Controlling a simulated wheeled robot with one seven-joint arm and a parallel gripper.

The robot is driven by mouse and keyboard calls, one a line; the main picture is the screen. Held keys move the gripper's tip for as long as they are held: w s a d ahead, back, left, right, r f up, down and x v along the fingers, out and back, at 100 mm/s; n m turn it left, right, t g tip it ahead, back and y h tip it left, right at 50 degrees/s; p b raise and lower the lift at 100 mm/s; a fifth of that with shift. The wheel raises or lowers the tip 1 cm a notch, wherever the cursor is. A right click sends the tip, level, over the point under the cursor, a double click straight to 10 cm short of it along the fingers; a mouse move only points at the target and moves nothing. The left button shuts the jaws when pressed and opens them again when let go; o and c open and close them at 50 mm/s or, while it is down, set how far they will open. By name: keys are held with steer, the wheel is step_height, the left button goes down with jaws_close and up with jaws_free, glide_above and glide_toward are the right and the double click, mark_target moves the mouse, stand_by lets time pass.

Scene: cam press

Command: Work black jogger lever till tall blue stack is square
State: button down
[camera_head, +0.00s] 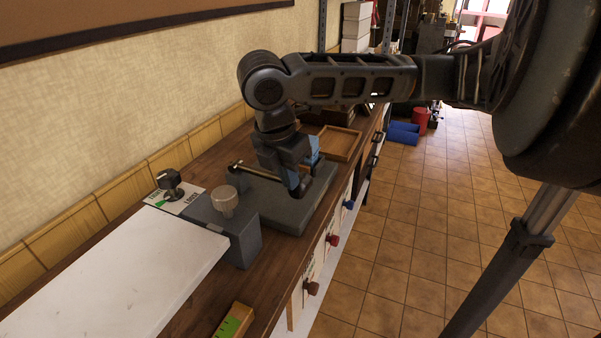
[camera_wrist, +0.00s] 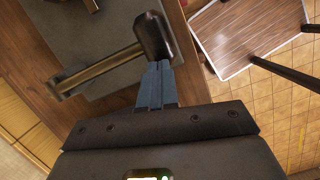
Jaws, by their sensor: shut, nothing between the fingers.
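My gripper (camera_head: 297,184) points down over the grey plate (camera_head: 310,214) on the bench. Its blue-grey fingers (camera_wrist: 157,68) are closed together with nothing between them. In the wrist view the fingertips are right at a dark rounded block (camera_wrist: 154,36) at one end of a metal bar (camera_wrist: 100,68); I cannot tell whether they touch. This may be the black jogger lever, but I cannot be sure. The bar (camera_head: 248,173) also shows left of my gripper in the head view. A small bright blue patch (camera_head: 313,147) shows beside my gripper; I cannot tell whether it is the blue stack.
A grey box with a clear knob (camera_head: 224,199), a black knob (camera_head: 170,181) on a label and a white panel (camera_head: 120,265) are at left. A green and yellow block (camera_head: 233,321) lies in front. A wooden tray (camera_head: 341,144) is behind. Coloured drawer knobs line the bench front.

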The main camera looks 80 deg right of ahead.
steer(key=v, duration=0.6)
steer(key=shift+r, duration=0.35)
steer(key=shift+w+a, duration=0.1)
stand_by(0.4)
